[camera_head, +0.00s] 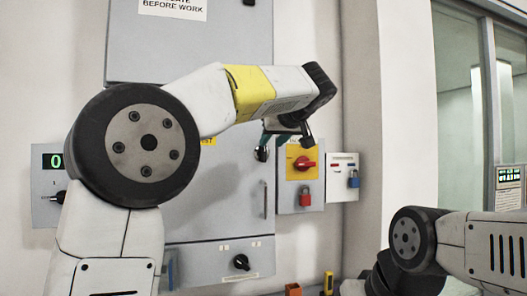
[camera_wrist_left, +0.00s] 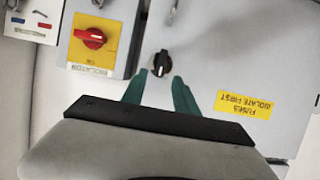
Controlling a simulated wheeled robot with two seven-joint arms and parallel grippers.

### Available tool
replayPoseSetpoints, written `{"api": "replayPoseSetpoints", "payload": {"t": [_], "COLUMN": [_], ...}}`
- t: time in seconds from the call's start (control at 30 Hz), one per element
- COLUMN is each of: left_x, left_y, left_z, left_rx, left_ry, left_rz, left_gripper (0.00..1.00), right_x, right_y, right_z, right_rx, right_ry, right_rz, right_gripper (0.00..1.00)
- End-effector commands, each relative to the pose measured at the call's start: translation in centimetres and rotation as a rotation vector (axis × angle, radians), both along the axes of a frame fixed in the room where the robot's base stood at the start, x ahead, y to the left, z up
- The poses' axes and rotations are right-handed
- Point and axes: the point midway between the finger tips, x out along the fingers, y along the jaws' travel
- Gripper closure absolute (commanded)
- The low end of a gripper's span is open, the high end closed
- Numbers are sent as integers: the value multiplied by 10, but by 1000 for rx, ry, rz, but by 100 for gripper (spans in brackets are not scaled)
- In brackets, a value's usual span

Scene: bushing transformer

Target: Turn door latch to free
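The door latch is a black knob on the grey cabinet door, in the head view (camera_head: 262,153) and upright near the middle of the left wrist view (camera_wrist_left: 162,63). My left gripper (camera_head: 268,138) reaches over in front of the door, near the latch. In the left wrist view its two green fingers (camera_wrist_left: 159,84) are spread apart with nothing between them. Their tips point at the latch, one on either side of its lower end. I cannot tell whether they touch it. My right arm shows at the lower right of the head view, but its gripper does not.
A yellow panel with a red rotary switch (camera_head: 304,163) and a red padlock (camera_head: 305,197) are right of the door. A small box with a blue padlock (camera_head: 353,179) stands beyond it. Another black knob (camera_head: 241,262) is on the lower panel. A door handle (camera_head: 265,200) runs vertically.

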Motion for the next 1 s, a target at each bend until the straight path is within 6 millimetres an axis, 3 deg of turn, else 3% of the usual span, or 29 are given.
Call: {"api": "replayPoseSetpoints", "payload": {"t": [0.4,0.77,0.8,0.97,1.0], "left_x": [54,61,61,61,61], "left_y": [19,22,22,22,22], "left_z": [-25,-27,-28,-27,-27], "left_rx": [2,1,1,1,1], "left_ry": [4,3,4,3,3], "left_rz": [1,-1,0,-1,-1], "left_gripper": [65,65,66,98,100], "right_x": [0,0,0,0,0], "right_y": [0,0,0,0,0], "right_z": [0,0,0,0,0], "right_rx": [0,0,0,0,0], "right_ry": [0,0,0,0,0], "right_rz": [0,0,0,0,0], "right_gripper": [60,60,60,60,60]}}
